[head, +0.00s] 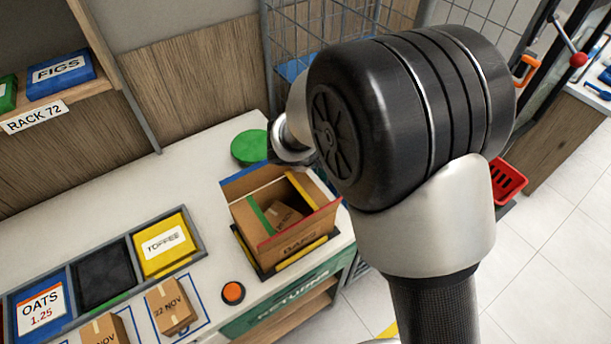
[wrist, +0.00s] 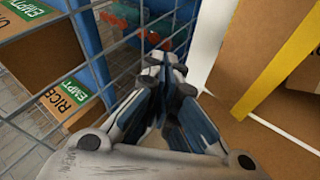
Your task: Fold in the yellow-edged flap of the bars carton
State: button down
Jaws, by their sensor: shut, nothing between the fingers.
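The bars carton (head: 262,248) stands open on the white counter in the head view, with a small brown box (head: 283,215) inside it. Its yellow-edged flap (head: 314,190) is at the carton's back right side, partly hidden behind my arm. In the wrist view a yellow strip (wrist: 287,48) runs beside brown cardboard at the right. My gripper (wrist: 165,62) is shut and empty, left of that strip and apart from it. The head view hides its fingers.
A wire mesh rack (head: 315,35) stands behind the carton; its bars show close on the left in the wrist view. A green disc (head: 249,147) lies behind the carton. An orange button (head: 233,292) and a toffee bin (head: 165,246) are to its left.

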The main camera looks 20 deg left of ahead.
jog(key=s+d+r+m+g+y+p, duration=0.1)
jog(key=s+d+r+g+y+p, duration=0.35)
jog(key=s+d+r+y, duration=0.45)
jog(key=y+b, duration=0.2)
jog(key=b, duration=0.2)
send_near(295, 184)
jog(key=a, duration=0.1)
jog(key=w, duration=0.1)
jog(key=a, duration=0.1)
jog(key=shift+w+a+r+t, duration=0.25)
jog(key=shift+a+r, duration=0.05)
jog(key=shift+r, duration=0.05)
jog(key=shift+s+a+f+b, duration=0.15)
jog(key=shift+f+b, duration=0.2)
jog(key=shift+f, duration=0.25)
jog(key=shift+s+a+f+b, duration=0.15)
jog(key=shift+f+b, duration=0.2)
jog(key=shift+f, duration=0.2)
jog(key=shift+s+a+f+b, duration=0.1)
jog(key=shift+s+f+b, duration=0.1)
jog(key=shift+f+b, duration=0.25)
